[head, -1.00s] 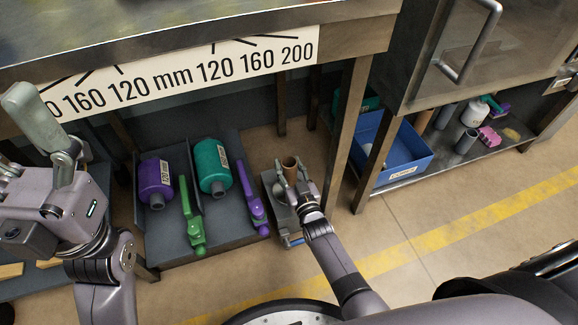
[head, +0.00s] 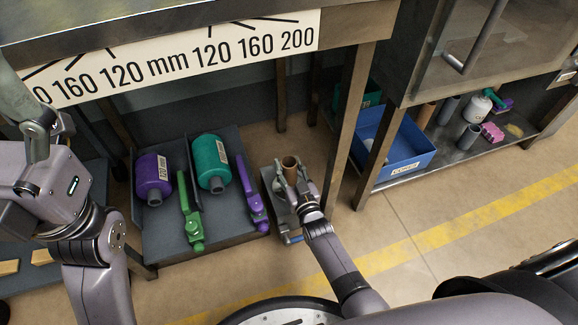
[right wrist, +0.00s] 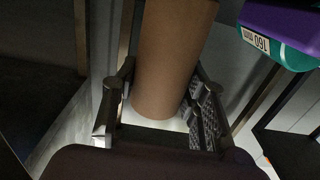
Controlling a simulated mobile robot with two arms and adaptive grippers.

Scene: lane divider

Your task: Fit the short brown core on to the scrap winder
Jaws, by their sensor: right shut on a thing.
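The short brown core (head: 290,164) is upright in my right gripper (head: 292,180), with its open top end towards the head camera. In the right wrist view the core (right wrist: 170,60) lies between the two fingers (right wrist: 160,115), which are shut on it. The grey scrap winder (head: 281,209) stands on the floor below and around this gripper. The core's lower end is hidden in the head view, so I cannot tell whether it sits on the winder. My left gripper (head: 38,130) is at the left edge, partly cut off, away from the core; its opening is unclear.
A grey low tray (head: 220,247) holds purple and teal rolls (head: 211,163) and green and purple hand tools (head: 190,212). A table leg (head: 352,130) stands close right of the winder. A blue bin (head: 408,150) and a shelf with cores are farther right.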

